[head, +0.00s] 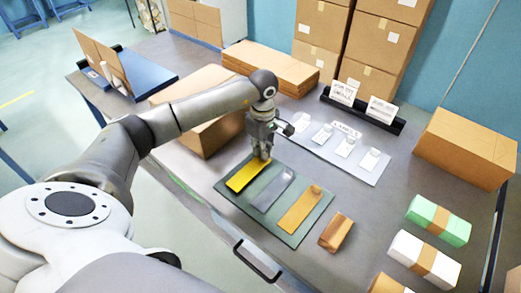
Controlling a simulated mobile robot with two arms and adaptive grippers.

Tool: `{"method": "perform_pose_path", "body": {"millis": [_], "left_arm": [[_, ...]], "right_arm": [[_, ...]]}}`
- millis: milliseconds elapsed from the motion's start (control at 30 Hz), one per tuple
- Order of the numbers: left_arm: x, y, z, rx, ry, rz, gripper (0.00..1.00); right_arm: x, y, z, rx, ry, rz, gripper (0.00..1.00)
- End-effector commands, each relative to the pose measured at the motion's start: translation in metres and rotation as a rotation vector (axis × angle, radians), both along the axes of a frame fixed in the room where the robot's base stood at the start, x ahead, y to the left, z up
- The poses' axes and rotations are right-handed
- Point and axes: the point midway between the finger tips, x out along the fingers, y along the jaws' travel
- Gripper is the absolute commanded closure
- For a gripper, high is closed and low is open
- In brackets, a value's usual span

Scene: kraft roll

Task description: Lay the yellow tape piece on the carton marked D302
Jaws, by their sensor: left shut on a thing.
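The yellow tape piece (243,176) lies at the left end of a dark green mat (290,237), or just above it; I cannot tell which. My left gripper (262,157) points down at its far end and is shut on it. The fingertips partly hide that end. No marking D302 is readable in this view. A brown carton (205,132) stands behind my left arm, which hides part of it. Another brown carton (465,148) stands at the right of the table. My right gripper is not in view.
A grey strip (271,190) and a tan strip (300,208) share the mat. A brown block (336,232) lies beside it. Behind are a pale tray (350,158) with labels and a black card holder (362,112). Green (438,219) and white (425,258) banded packs lie at right.

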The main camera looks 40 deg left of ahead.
Motion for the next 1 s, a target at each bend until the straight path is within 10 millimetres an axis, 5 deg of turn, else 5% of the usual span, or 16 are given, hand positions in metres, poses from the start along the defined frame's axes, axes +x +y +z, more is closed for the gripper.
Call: {"method": "perform_pose_path", "body": {"millis": [133,433,700,1000], "left_arm": [[0.001,0.001,0.023,0.001,-0.007,-0.001,1.0],[-0.047,-0.026,0.085,0.003,-0.005,-0.005,1.0],[-0.094,-0.053,0.106,0.0,-0.002,-0.004,1.0],[-0.12,-0.068,0.12,0.0,-0.001,-0.001,1.0]], "right_arm": [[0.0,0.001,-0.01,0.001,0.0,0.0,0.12],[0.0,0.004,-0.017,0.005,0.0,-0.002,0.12],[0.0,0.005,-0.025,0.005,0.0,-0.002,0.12],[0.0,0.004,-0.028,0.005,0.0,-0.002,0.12]]}}
